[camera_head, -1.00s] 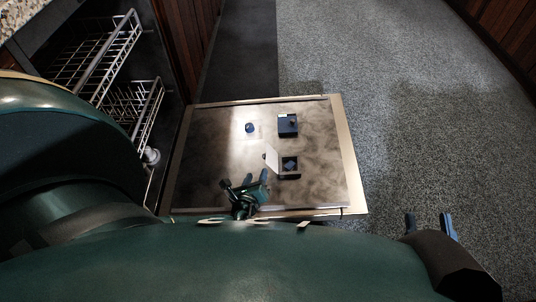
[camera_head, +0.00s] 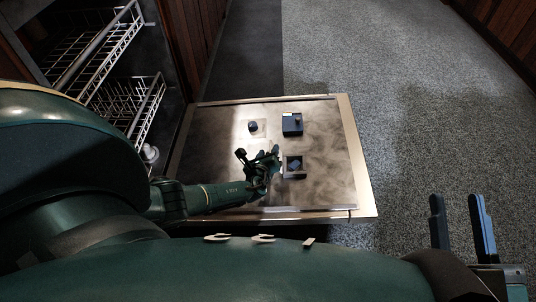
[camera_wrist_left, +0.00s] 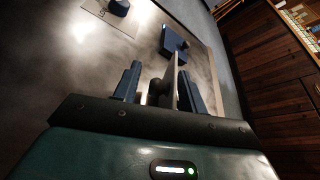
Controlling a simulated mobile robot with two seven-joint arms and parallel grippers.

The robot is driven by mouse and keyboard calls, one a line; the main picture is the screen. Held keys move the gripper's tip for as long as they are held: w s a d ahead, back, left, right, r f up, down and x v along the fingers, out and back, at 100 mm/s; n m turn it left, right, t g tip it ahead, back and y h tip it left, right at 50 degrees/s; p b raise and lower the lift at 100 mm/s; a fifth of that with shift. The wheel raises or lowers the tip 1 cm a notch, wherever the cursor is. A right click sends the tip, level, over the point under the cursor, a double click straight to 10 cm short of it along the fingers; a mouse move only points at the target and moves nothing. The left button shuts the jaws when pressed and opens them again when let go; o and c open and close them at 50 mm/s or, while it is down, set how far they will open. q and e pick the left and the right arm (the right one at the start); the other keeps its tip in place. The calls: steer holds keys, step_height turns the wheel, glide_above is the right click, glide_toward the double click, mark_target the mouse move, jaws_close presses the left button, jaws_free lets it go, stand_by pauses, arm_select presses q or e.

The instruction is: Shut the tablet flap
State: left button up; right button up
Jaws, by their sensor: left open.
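The open dishwasher door (camera_head: 215,140) lies flat with its inner face up. The open square tablet compartment (camera_head: 293,174) sits on it, with a dark blue piece inside. The tablet flap (camera_wrist_left: 172,72) is a thin pale plate standing up in the left wrist view; my gripper hides it in the head view. My left gripper (camera_head: 274,155) is just left of the compartment. In the left wrist view my left gripper (camera_wrist_left: 160,82) is open, with the flap showing between its fingers; contact cannot be told. My right gripper (camera_head: 460,220) is open and empty, right of the door.
A dark blue box (camera_head: 292,125) and a round dark cap (camera_head: 253,127) sit on the door beyond the compartment. Wire racks (camera_head: 130,110) stand out at the left. Grey carpet (camera_head: 410,120) lies clear to the right.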

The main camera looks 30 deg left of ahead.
arm_select(q)
steer(key=shift+c, duration=0.3)
jaws_close()
arm_select(e)
steer(key=shift+f, duration=0.15)
arm_select(q)
steer(key=shift+s, duration=0.1)
